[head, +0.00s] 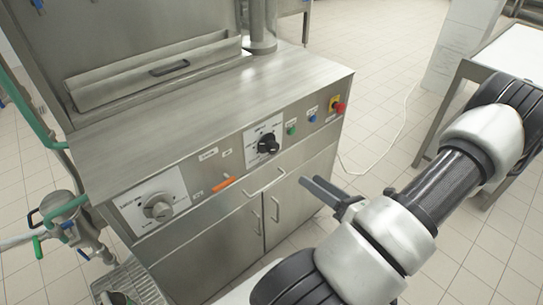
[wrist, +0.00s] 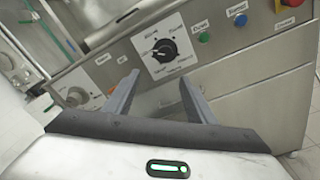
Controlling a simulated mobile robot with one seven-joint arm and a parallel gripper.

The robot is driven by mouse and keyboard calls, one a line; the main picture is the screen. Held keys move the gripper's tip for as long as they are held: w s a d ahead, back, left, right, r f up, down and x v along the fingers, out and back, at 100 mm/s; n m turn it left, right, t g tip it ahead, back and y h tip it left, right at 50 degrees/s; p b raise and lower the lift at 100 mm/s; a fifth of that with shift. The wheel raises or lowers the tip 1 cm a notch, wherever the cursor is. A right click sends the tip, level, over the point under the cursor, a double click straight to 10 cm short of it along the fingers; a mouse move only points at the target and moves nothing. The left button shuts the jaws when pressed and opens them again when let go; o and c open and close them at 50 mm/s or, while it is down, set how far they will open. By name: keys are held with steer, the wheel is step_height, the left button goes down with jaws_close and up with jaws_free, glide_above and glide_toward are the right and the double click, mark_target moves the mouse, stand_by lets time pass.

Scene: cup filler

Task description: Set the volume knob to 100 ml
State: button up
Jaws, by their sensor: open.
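Two dials are on the front panel of the steel machine (head: 215,130). A black pointer knob (head: 267,143) sits on a white scale plate in the middle; it also shows in the wrist view (wrist: 165,49). A larger grey knob (head: 158,208) on a white plate is at the left, and shows partly in the wrist view (wrist: 76,97). The scale marks are too small to read, so I cannot tell which is volume. My gripper (head: 307,181) is open and empty, in front of the panel and apart from it. In the wrist view the black knob lies just above and beyond the fingertips.
An orange lever (head: 224,183) is between the dials. Green (head: 291,130) and blue buttons and a red emergency knob (head: 339,107) are at the right. Door handles (head: 264,181) stick out below.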

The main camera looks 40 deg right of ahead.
steer(key=m, duration=0.1)
steer(key=h+b, duration=0.1)
steer(key=b, duration=0.1)
glide_toward(275, 150)
steer(key=shift+t, duration=0.3)
steer(key=w, duration=0.9)
steer(key=shift+w+a+f, duration=0.1)
steer(key=shift+a+f, duration=0.15)
steer(key=shift+a, duration=0.15)
steer(key=c, duration=1)
steer(key=shift+c, duration=0.2)
